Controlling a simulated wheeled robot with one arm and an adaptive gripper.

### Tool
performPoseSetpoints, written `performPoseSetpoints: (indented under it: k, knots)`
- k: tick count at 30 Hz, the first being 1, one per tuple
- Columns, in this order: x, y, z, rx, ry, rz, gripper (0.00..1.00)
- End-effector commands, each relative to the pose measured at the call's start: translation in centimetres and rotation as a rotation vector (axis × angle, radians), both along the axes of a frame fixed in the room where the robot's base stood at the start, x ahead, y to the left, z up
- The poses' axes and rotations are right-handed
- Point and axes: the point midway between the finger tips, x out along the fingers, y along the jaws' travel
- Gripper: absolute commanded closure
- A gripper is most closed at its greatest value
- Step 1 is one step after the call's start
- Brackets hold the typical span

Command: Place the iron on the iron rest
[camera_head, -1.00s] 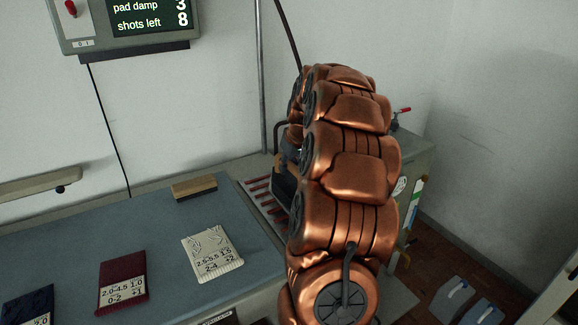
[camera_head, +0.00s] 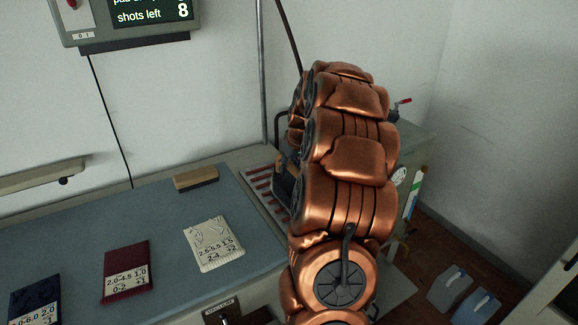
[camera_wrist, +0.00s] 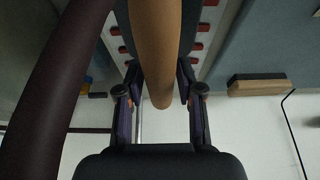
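The iron has a tan handle (camera_wrist: 155,50) that runs between my gripper's two fingers (camera_wrist: 158,80) in the wrist view. The fingers close in on both sides of the handle. In the head view, the iron's dark body (camera_head: 284,184) shows just left of my copper arm, which hides much of it and my gripper. The iron rest (camera_head: 260,181), a pale plate with red bars, lies at the right end of the table. Its red bars (camera_wrist: 201,46) also show behind the iron in the wrist view. I cannot tell whether the iron touches the rest.
A wooden block (camera_head: 196,178) lies on the blue-grey table (camera_head: 160,225), left of the rest. Several labelled cloths, including a white one (camera_head: 213,243) and a dark red one (camera_head: 126,271), lie in front. A dark hose hangs near the iron. A metal pole stands behind.

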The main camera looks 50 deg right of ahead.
Motion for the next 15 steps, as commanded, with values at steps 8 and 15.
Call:
performPoseSetpoints:
  k: [8, 15]
  knots:
    - [-0.04, 0.04, -0.09, 0.001, 0.002, 0.0, 0.49]
    - [-0.12, 0.08, 0.3, 0.001, 0.002, 0.0, 0.49]
